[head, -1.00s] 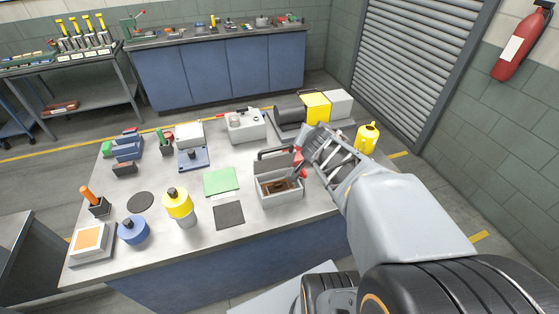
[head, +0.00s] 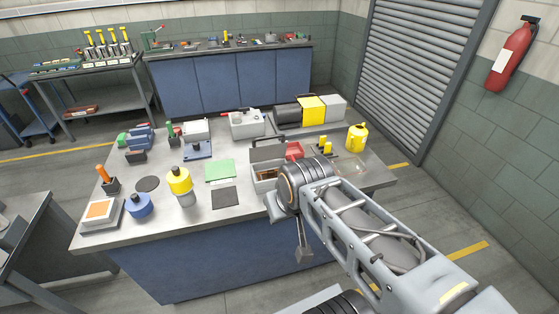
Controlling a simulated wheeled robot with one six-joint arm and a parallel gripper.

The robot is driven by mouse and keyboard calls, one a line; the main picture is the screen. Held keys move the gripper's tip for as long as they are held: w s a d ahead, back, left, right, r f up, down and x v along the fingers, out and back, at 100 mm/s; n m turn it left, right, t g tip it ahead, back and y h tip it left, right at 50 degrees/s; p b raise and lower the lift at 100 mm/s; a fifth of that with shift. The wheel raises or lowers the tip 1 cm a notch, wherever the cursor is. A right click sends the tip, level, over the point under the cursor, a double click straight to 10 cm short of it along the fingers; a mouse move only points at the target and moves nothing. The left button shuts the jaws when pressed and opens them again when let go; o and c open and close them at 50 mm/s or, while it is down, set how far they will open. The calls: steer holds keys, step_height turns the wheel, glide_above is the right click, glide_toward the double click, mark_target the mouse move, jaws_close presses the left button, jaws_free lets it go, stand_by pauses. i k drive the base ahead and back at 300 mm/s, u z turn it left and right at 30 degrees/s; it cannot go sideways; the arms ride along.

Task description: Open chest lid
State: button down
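The chest is a small grey open-topped box (head: 264,174) with a brown inside, near the front right of the workbench in the head view. Its dark lid (head: 267,153) stands raised along the back edge. My wrist hides the chest's right side and part of its front. My gripper (head: 303,254) hangs in front of the bench's front edge, to the right of and nearer than the chest, apart from the lid. Only part of its fingers shows, so I cannot tell whether it is open or shut.
A red part (head: 294,151) sits right of the lid. A yellow can (head: 356,138) stands at the bench's right end. A green mat (head: 220,171) and dark mat (head: 223,197) lie left of the chest. A pump with a yellow block (head: 312,108) stands behind.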

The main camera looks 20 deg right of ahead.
mark_target(274, 151)
steer(key=z, duration=0.05)
steer(key=k, duration=0.65)
steer(key=u, duration=0.75)
steer(key=i, duration=1.2)
steer(key=z, duration=0.7)
